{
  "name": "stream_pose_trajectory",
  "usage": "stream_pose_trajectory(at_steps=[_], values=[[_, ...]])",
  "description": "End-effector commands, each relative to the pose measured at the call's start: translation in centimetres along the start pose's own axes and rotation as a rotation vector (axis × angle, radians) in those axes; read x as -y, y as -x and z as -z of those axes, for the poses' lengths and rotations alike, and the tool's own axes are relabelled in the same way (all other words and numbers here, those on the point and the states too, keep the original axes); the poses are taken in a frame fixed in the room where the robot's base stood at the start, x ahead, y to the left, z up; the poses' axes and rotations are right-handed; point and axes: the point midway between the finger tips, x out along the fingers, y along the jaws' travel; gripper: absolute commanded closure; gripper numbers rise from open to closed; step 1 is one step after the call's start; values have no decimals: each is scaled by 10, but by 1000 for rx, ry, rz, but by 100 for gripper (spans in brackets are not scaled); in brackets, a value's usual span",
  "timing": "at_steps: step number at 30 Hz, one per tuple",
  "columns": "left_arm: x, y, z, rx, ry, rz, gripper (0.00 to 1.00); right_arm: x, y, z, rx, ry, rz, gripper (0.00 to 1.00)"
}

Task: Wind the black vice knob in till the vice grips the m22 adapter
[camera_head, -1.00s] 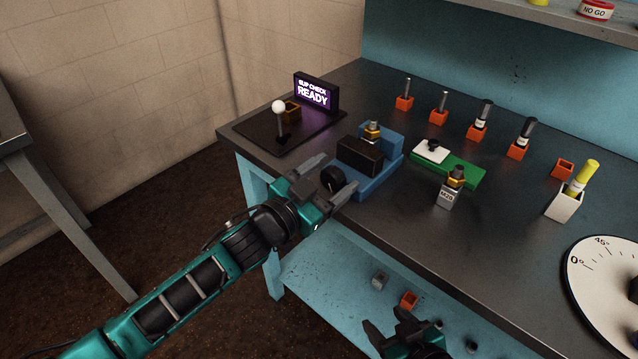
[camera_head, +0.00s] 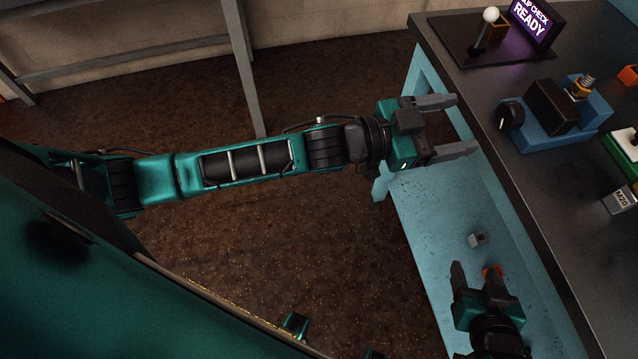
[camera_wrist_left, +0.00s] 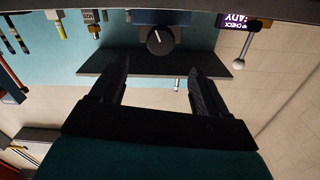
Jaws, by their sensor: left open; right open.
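The blue vice (camera_head: 560,135) stands near the bench's front edge in the head view, with a dark block on it. Its black knob (camera_head: 510,115) faces my left gripper (camera_head: 457,126), which is open and empty, apart from the knob. In the left wrist view the knob (camera_wrist_left: 160,41) shows beyond and between the open fingers (camera_wrist_left: 155,80). The m22 adapter (camera_head: 580,88), brass with a threaded top, stands upright in the vice behind the dark block; its lower part is hidden. My right gripper (camera_head: 475,280) is open, low in front of the lower shelf.
A dark board with a white-balled lever (camera_head: 491,15) and a lit READY sign (camera_head: 533,22) are at the bench's far end. A small grey part (camera_head: 477,239) sits on the lower shelf.

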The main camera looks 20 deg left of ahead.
Motion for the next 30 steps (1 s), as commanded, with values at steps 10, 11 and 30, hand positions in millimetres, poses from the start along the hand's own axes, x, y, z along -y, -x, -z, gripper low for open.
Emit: stream_pose_trajectory(at_steps=[10, 11, 30], values=[[3, 37, -21, 46, 70, 120, 25, 0, 0, 0, -1, 0, 0, 41], [4, 40, -25, 55, 78, 137, 25, 0, 0, 0, -1, 0, 0, 41], [13, 121, -113, 313, 228, 437, 25, 0, -1, -2, 0, 0, 0, 41]])
